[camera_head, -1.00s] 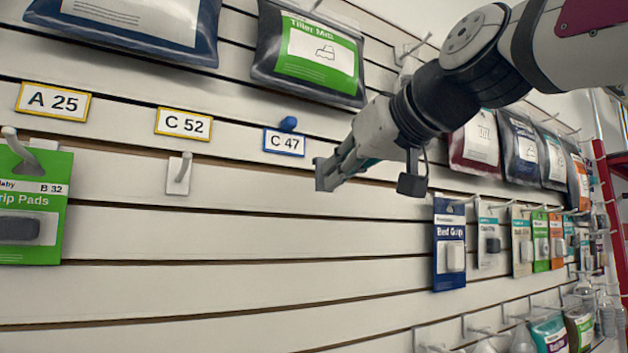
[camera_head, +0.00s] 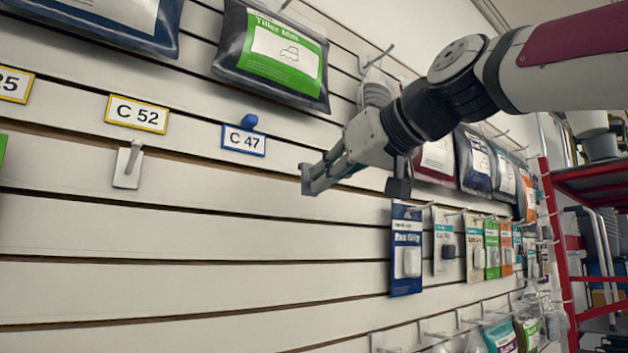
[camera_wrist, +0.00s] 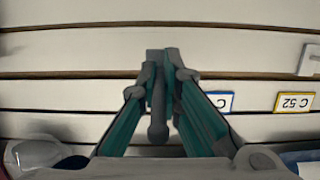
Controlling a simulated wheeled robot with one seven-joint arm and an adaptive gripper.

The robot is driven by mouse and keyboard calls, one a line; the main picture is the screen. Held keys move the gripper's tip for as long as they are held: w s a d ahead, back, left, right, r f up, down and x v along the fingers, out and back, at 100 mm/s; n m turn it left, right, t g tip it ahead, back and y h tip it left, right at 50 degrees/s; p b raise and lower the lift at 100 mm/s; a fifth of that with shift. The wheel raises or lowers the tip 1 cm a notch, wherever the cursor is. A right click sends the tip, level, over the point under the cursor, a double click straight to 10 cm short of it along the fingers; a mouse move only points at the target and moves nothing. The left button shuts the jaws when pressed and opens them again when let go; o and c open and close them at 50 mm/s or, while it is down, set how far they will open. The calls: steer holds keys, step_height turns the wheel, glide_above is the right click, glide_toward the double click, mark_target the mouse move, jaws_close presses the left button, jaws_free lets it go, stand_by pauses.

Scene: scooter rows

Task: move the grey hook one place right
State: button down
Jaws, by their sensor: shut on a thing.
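My gripper (camera_head: 312,180) is in front of the slatted wall, right of and below the blue-framed C 47 tag (camera_head: 243,141). In the wrist view my gripper (camera_wrist: 160,72) is shut on the grey hook (camera_wrist: 158,128). The hook shows there as a dark grey rod with a rounded end between the fingers. In the head view the fingers largely hide it. Whether it touches the wall cannot be told.
A pale hook (camera_head: 129,166) hangs under the yellow-framed C 52 tag (camera_head: 137,113). A blue knob (camera_head: 249,121) sits above C 47. A bagged mat (camera_head: 275,55) hangs above. A blue card pack (camera_head: 406,250) hangs lower right. The slats below my gripper are bare.

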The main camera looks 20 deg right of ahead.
steer(key=shift+w+d+b, duration=0.2)
steer(key=shift+w+d, duration=0.05)
steer(key=shift+d, duration=0.3)
steer(key=shift+w+d+b, duration=0.15)
steer(key=shift+w+d, duration=0.05)
steer(key=shift+d, duration=0.35)
steer(key=shift+d, duration=0.15)
steer(key=shift+w+d+f+b, duration=0.1)
steer(key=shift+w+d+b, duration=0.2)
steer(key=shift+d, duration=0.5)
steer(key=shift+w+d+r+b, duration=0.1)
steer(key=shift+w+d, duration=0.35)
steer(key=shift+d, duration=0.4)
steer(key=shift+w+d+f+b, duration=0.1)
steer(key=shift+w+d+b, duration=0.2)
steer(key=shift+d, duration=0.5)
steer(key=shift+r+x, duration=0.25)
steer(key=shift+x, duration=0.75)
steer(key=shift+r+x, duration=0.2)
steer(key=shift+x, duration=0.85)
steer(key=shift+r+x, duration=0.25)
steer(key=shift+x, duration=0.75)
stand_by(1.2)
